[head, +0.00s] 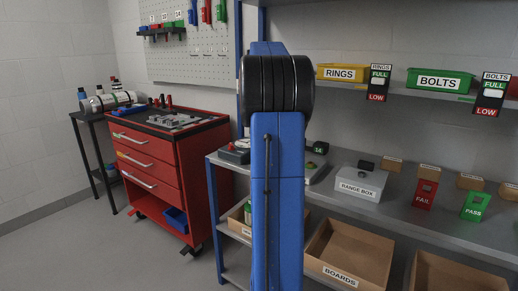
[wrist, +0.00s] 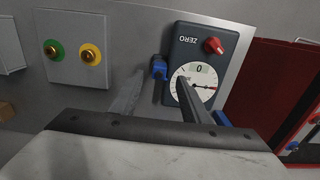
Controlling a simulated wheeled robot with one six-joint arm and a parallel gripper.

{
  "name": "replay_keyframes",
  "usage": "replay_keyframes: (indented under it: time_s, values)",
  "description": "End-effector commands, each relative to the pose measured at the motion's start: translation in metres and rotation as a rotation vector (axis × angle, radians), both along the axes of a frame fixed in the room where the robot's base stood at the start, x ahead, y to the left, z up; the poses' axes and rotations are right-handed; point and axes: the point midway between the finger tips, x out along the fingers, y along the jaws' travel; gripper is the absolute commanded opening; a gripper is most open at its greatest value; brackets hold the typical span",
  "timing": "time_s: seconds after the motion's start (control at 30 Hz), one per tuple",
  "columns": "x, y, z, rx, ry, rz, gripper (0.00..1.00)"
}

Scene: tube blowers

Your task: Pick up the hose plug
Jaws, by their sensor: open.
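In the wrist view, my gripper (wrist: 161,78) is open, one finger on each side of a small blue piece (wrist: 159,68) with a dark hollow. This piece is probably the hose plug; it sits beside the left edge of a dark gauge box (wrist: 205,45). The right finger overlaps the gauge's white dial. I see no finger touching the blue piece, and its depth is hard to judge. Another blue piece (wrist: 222,118) shows right of the right finger, partly hidden. In the head view my blue arm hides the gripper and the space behind it.
A panel (wrist: 75,70) with a green-ringed and a yellow-ringed brass fitting stands left of the gauge. The gauge has a red knob (wrist: 213,45). In the head view, a range box (head: 360,184) stands on the grey bench (head: 410,215); a red tool cabinet (head: 165,165) is left.

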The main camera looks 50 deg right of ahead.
Motion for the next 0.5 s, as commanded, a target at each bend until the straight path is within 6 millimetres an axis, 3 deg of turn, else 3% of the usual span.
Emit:
replay_keyframes:
  time_s: [0.5]
  values:
    - [-0.001,-0.001,-0.051,0.000,0.000,0.000,0.42]
